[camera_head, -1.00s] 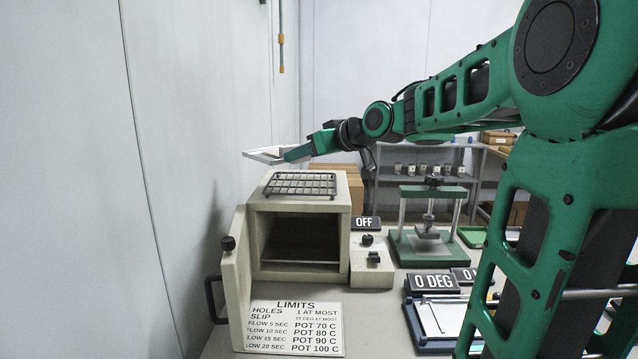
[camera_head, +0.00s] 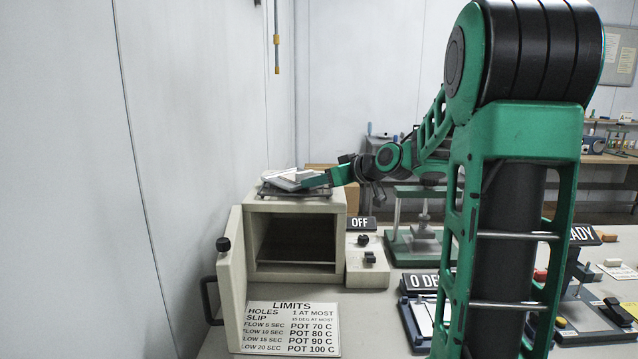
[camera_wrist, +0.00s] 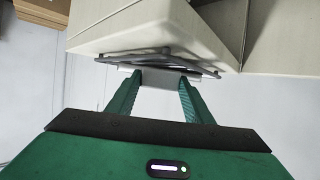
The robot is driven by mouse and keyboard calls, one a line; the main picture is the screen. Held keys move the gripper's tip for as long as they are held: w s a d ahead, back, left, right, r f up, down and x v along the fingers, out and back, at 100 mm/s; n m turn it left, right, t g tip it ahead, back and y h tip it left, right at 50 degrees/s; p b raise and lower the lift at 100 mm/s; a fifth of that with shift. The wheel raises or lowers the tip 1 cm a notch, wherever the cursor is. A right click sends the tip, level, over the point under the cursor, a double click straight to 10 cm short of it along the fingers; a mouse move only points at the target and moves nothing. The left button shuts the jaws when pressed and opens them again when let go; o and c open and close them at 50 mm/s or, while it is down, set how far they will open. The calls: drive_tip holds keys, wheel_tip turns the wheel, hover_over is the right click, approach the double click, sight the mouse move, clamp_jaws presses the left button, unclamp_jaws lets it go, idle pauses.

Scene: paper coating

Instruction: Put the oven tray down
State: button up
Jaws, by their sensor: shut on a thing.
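The pale, shallow oven tray (camera_head: 284,173) is at the top of the beige oven (camera_head: 245,285), over the dark wire rack (camera_head: 322,192) there. My gripper (camera_head: 302,183) reaches in from the right and is shut on the tray's near edge. In the wrist view, my gripper's green fingers (camera_wrist: 160,82) hold the tray's light edge (camera_wrist: 157,72) between them, close against the wire rack (camera_wrist: 200,67). Whether the tray rests fully on the rack or hovers just over it, I cannot tell. The gripper hides part of the rack.
The oven door (camera_head: 231,280) stands open and its chamber is empty. A limits sign (camera_head: 292,328) lies in front. A switch box with an OFF sign (camera_head: 361,224) and a green-based press (camera_head: 405,247) stand to the right. A wall is close on the left.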

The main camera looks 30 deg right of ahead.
drive_tip(key=o, duration=1.2)
drive_tip(key=v, duration=1.2)
drive_tip(key=shift+r, duration=0.1)
drive_tip(key=s+a+f+m+g+h, duration=0.1)
drive_tip(key=s+a+f+m+g, duration=0.35)
drive_tip(key=s+f, duration=0.65)
drive_tip(key=s+a+f+m+g, duration=0.1)
drive_tip(key=s+f+g, duration=0.2)
drive_tip(key=s, duration=0.3)
drive_tip(key=s+a+f+m+g+h, duration=0.1)
drive_tip(key=s+f+g, duration=0.2)
drive_tip(key=s, duration=0.4)
drive_tip(key=s+a+f+m+g, duration=0.2)
drive_tip(key=s+f+g, duration=0.1)
drive_tip(key=s+f, duration=0.2)
drive_tip(key=shift+s, duration=0.75)
